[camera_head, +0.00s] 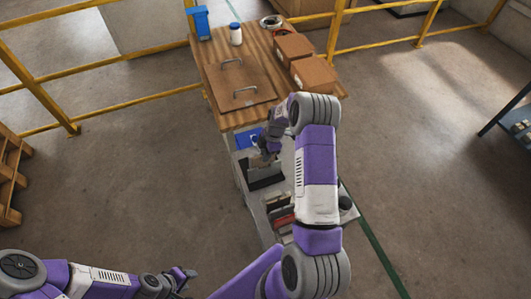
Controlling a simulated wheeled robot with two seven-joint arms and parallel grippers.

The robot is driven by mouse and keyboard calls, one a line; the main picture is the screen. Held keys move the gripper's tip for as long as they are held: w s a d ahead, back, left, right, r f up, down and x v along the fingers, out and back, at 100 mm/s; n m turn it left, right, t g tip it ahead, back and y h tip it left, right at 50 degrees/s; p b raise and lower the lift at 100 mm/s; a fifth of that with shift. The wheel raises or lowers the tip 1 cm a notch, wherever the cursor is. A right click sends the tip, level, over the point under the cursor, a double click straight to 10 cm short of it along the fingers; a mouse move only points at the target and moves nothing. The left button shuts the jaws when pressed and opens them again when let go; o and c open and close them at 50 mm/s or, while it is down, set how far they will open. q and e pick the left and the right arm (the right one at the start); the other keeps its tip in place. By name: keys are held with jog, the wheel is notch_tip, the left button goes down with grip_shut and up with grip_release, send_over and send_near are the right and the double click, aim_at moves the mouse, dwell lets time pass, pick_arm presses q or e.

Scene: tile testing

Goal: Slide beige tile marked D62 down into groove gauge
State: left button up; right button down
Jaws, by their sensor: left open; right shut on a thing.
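My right gripper (268,156) reaches down over a dark block-like holder (264,179), probably the groove gauge, on the grey bench. It is shut on a small light piece, probably the beige tile (258,162), of which only a sliver shows. The D62 mark cannot be read. I cannot tell whether the tile is inside a groove or above it. My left gripper (184,277) is open and empty, low at the left, well away from the bench.
Several dark and reddish pieces (283,215) stand nearer on the grey bench, beside my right arm. A blue item (247,138) lies behind the holder. The wooden table (203,66) beyond carries a handled board, cardboard boxes (313,76), a white jar (236,34) and a blue container (201,23). Yellow rails stand behind.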

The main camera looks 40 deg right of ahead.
jog(key=shift+f, duration=0.5)
jog(key=shift+d+b+x, duration=0.15)
jog(key=shift+b+x, duration=0.6)
jog(key=shift+b, duration=0.15)
jog(key=shift+d+b+x, duration=0.2)
jog(key=shift+b+x, duration=0.5)
jog(key=shift+b, duration=0.2)
jog(key=shift+s+f, duration=0.1)
jog(key=shift+f, duration=0.05)
jog(key=c, duration=1.1)
grip_release()
jog(key=shift+o, duration=0.2)
jog(key=p+v, duration=0.1)
jog(key=v, duration=0.6)
jog(key=shift+d+r, duration=0.1)
jog(key=shift+r, duration=0.2)
